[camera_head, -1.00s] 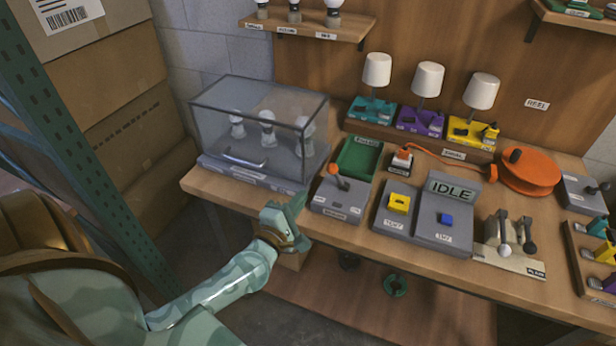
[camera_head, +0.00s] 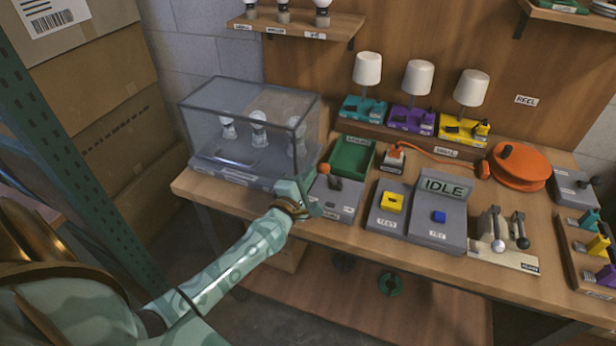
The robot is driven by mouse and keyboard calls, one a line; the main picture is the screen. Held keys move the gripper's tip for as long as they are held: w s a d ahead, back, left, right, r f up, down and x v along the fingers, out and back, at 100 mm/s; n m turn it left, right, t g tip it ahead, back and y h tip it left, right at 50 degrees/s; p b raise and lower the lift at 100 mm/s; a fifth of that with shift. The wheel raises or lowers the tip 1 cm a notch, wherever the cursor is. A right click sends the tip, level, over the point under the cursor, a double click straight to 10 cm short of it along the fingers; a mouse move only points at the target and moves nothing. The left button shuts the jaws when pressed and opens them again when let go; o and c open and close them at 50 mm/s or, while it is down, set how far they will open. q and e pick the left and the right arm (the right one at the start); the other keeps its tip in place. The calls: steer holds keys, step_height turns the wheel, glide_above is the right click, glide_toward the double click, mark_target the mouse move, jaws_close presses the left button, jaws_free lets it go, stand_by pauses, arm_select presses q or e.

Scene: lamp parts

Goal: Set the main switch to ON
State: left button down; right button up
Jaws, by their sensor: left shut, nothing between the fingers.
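A grey box with an orange-knobbed lever (camera_head: 326,170) stands at the front left of the workbench; its label is too small to read. A plate with two levers (camera_head: 505,240) stands at the front right, one knob light and one dark. A grey box with a dark knob (camera_head: 577,188) is at the far right. I cannot tell which is the main switch. My left gripper (camera_head: 307,187) is shut and empty, at the left side of the orange-knobbed lever's box; contact is unclear. My right gripper is not in view.
A clear case with bulbs (camera_head: 245,135) stands just left of my gripper. A green tray (camera_head: 353,156) lies behind the lever box. A grey unit (camera_head: 400,225) with yellow and blue buttons and an IDLE display is to its right. Lamps and an orange reel (camera_head: 522,168) stand behind.

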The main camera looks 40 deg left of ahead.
arm_select(q)
steer(key=shift+d+r+m+p, duration=0.1)
steer(key=shift+r+m+p, duration=0.25)
steer(key=shift+p, duration=0.3)
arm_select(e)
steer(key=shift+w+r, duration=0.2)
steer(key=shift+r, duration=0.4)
